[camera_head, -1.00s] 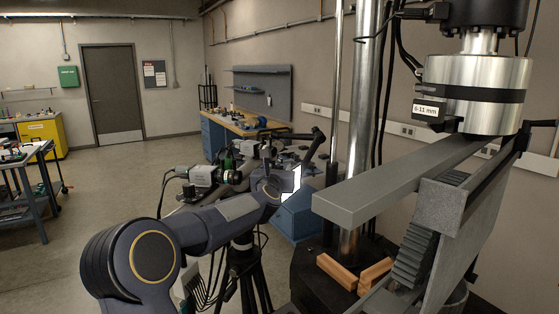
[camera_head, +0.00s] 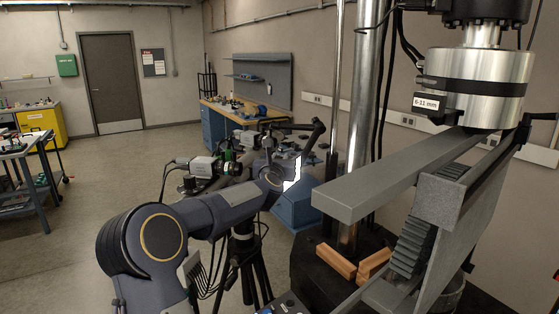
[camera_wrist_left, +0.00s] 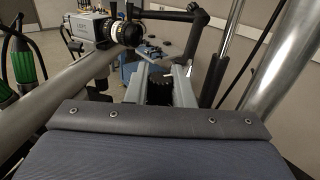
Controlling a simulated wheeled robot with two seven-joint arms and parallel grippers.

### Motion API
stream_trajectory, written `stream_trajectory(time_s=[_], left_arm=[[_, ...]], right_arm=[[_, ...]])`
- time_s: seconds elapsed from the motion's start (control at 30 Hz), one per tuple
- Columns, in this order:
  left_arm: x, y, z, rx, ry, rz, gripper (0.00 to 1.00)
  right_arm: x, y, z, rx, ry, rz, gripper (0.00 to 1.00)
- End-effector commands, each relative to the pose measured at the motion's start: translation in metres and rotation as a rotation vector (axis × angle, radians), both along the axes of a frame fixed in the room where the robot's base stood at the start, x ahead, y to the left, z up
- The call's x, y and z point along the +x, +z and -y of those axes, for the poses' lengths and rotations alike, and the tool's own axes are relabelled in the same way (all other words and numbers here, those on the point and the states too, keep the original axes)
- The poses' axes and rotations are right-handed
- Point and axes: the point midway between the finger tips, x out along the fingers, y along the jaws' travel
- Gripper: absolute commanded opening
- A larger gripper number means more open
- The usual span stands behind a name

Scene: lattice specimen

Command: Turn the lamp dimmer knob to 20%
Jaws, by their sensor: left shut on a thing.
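My left arm comes in from the left in the head view, and its gripper (camera_head: 284,170) is at the far end, small and partly hidden by my own wrist. In the left wrist view, the gripper's grey fingers (camera_wrist_left: 160,86) are on either side of a dark ridged knob (camera_wrist_left: 158,94) and shut on it. No scale or pointer can be read on the knob. A bright white patch (camera_head: 294,174), perhaps the lit lamp, shows just beside the gripper in the head view. My right gripper is not in view.
A camera on a tripod (camera_head: 203,167) stands left of my gripper; it shows in the wrist view (camera_wrist_left: 90,28). A large test frame with a grey beam (camera_head: 385,185) and steel cylinder (camera_head: 470,82) fills the right.

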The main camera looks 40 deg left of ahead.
Motion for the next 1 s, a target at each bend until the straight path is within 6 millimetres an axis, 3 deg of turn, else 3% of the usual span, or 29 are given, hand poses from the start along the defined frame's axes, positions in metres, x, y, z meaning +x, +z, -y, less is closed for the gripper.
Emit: stream_trajectory(time_s=[0.33, 1.0], left_arm=[[0.002, -0.003, 0.003, -0.002, 0.138, 0.004, 0.00], [0.001, -0.001, 0.000, 0.000, 0.509, 0.000, 0.00]], right_arm=[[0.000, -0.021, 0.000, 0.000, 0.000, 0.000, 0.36], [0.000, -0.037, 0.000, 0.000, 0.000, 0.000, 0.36]])
